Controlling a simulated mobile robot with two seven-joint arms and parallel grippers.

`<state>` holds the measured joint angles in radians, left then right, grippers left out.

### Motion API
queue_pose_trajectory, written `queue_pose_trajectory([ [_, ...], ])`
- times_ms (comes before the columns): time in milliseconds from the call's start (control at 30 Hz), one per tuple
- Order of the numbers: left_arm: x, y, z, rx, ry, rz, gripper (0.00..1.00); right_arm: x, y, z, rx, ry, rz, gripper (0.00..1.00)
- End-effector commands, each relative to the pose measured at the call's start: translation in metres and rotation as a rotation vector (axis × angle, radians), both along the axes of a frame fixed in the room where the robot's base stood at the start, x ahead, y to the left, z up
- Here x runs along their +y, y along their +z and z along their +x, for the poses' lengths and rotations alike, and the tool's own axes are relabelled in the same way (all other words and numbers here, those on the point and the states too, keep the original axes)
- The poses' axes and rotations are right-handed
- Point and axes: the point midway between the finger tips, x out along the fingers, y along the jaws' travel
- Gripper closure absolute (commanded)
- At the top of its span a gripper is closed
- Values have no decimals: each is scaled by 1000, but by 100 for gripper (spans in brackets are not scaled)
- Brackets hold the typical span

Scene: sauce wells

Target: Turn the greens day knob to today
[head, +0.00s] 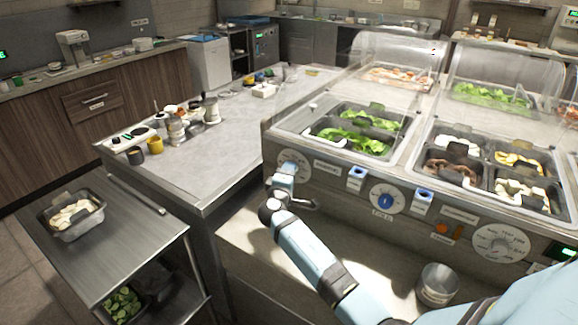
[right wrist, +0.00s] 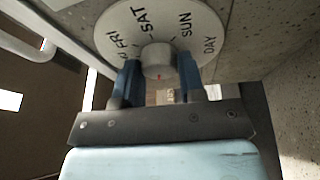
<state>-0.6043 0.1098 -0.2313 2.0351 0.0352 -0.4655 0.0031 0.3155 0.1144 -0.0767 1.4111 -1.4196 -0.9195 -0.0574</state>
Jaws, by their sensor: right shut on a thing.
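The greens day knob is a grey round knob (right wrist: 157,58) in the middle of a white dial (right wrist: 112,32), below the wells of greens (head: 352,140). Its dial also shows in the head view (head: 303,158), partly covered by my gripper. In the right wrist view I read FRI, SAT, SUN and DAY on it. A small red mark shows on the knob's near side; I cannot tell which day it is set to. My right gripper (head: 288,171) is shut on the knob, its blue fingers (right wrist: 158,78) on both sides. My left gripper is out of view.
Another dial with a blue knob (head: 386,200) and a further white dial (head: 501,243) sit on the same front panel. Blue-topped holders (head: 356,179) stick out between them. A metal cup (head: 437,284) stands on the ledge below. A small green display (head: 566,252) is at far right.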

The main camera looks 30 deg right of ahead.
Motion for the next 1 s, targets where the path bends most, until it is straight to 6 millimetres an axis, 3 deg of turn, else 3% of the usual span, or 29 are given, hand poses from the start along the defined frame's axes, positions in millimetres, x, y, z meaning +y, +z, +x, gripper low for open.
queue_pose_trajectory([
  [33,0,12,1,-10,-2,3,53,-1,7,0,33,-1,-15,87],
  [200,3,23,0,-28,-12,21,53,-1,6,0,138,-1,-58,87],
  [500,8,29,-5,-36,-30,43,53,-1,4,0,243,-1,-102,87],
  [1000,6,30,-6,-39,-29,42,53,-1,2,0,265,-2,-112,87],
])
